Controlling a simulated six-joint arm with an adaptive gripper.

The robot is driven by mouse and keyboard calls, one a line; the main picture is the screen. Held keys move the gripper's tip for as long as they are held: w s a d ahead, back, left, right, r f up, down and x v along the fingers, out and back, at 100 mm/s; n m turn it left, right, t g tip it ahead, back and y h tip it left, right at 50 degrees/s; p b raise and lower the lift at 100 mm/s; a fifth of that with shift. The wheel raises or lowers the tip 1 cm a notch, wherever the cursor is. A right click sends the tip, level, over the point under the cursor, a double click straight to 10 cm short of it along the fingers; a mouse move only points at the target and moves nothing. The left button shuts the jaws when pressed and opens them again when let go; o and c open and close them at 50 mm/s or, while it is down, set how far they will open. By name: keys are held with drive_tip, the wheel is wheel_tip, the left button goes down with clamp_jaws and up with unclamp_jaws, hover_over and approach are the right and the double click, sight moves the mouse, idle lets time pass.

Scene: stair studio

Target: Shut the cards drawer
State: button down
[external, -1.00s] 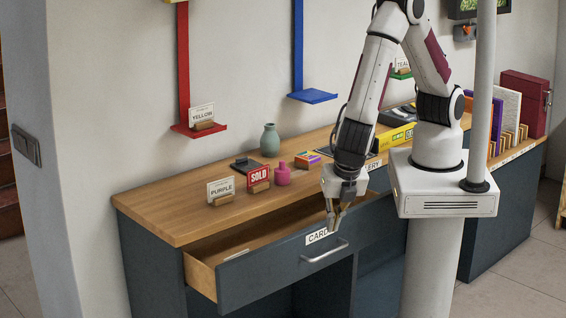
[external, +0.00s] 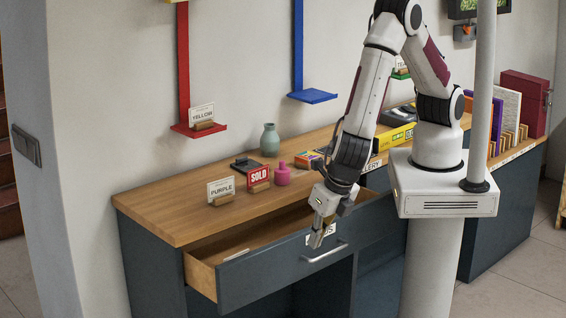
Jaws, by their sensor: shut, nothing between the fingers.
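The cards drawer (external: 272,275) is pulled open at the left of the counter, with a dark grey-blue front, wooden sides and a silver bar handle (external: 324,252). A pale card or divider (external: 237,254) shows inside it. My gripper (external: 316,243) is shut and empty, pointing down at the drawer front near the handle. I cannot tell whether the fingertips touch the front.
The wooden counter top (external: 160,212) carries a PURPLE sign (external: 221,190), a SOLD sign (external: 258,178), a pink bottle (external: 282,174) and a green vase (external: 270,140). A yellow box (external: 395,136) lies farther right. Floor space is free before the drawer.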

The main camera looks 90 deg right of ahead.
sight(293, 259)
drive_tip(key=shift+w+d+f, duration=0.9)
drive_tip(key=shift+f, duration=0.65)
drive_tip(key=shift+w+d+f, duration=0.9)
drive_tip(key=shift+d+f, duration=0.05)
drive_tip(key=shift+f, duration=0.55)
drive_tip(key=shift+w+d+f, duration=0.9)
drive_tip(key=shift+f, duration=0.65)
drive_tip(key=w+d, duration=1)
drive_tip(key=d, duration=0.1)
drive_tip(key=shift+w, duration=0.4)
